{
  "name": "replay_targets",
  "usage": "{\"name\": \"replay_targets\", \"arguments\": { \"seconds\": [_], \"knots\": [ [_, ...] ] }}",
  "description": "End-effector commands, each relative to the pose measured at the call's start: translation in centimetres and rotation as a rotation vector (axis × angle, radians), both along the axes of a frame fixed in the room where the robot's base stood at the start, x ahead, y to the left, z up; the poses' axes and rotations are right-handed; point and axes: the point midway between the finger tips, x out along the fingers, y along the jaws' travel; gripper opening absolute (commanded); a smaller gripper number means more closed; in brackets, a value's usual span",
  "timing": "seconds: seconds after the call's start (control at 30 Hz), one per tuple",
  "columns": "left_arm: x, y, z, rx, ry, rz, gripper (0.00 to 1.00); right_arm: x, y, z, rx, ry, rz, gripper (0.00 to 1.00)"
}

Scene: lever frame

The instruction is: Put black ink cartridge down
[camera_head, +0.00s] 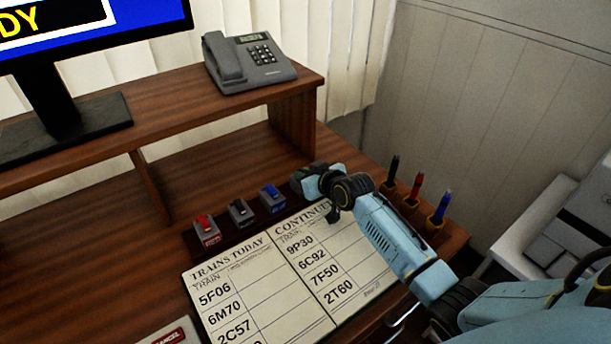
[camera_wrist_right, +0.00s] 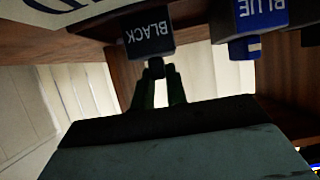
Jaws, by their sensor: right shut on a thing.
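My right gripper (camera_head: 318,174) reaches over the right end of a dark rack (camera_head: 256,211) on the wooden desk. In the wrist view, the right gripper's fingers (camera_wrist_right: 158,90) are shut on the small dark tab of the black ink cartridge (camera_wrist_right: 150,35), whose label reads BLACK. The cartridge is at or just above the rack's right end; I cannot tell whether it touches. In the wrist view, the blue cartridge (camera_wrist_right: 262,17) is beside it. My left gripper is out of view.
The blue cartridge (camera_head: 272,198), a dark cartridge (camera_head: 241,212) and a red cartridge (camera_head: 206,231) stand along the rack. An open train book (camera_head: 290,270) lies in front. Holders with pens (camera_head: 413,193) stand to the right. A shelf bears a telephone (camera_head: 248,61) and monitor.

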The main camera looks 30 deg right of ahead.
Motion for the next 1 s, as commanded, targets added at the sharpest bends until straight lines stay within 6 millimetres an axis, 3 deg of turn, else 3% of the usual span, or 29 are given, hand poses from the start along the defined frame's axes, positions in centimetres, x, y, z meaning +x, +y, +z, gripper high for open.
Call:
{"name": "replay_targets", "arguments": {
  "seconds": [0.17, 0.2, 0.37, 0.73, 1.0],
  "knots": [
    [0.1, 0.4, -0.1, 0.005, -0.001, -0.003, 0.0, 0.0, 0.0, -0.2, 0.0, 0.0, 0.0, 0.0],
    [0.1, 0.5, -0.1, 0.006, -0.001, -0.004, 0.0, 0.0, 0.0, -0.3, 0.0, 0.0, 0.0, 0.15],
    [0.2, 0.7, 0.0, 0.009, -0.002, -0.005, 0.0, 0.0, 0.0, -0.2, 0.0, 0.001, 0.0, 0.36],
    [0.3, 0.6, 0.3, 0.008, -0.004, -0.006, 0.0, -0.2, 0.0, 0.2, -0.001, 0.001, 0.0, 0.36],
    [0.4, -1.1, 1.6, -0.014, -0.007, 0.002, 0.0, -3.9, -0.6, 2.1, -0.002, 0.002, 0.0, 0.36]
  ]
}}
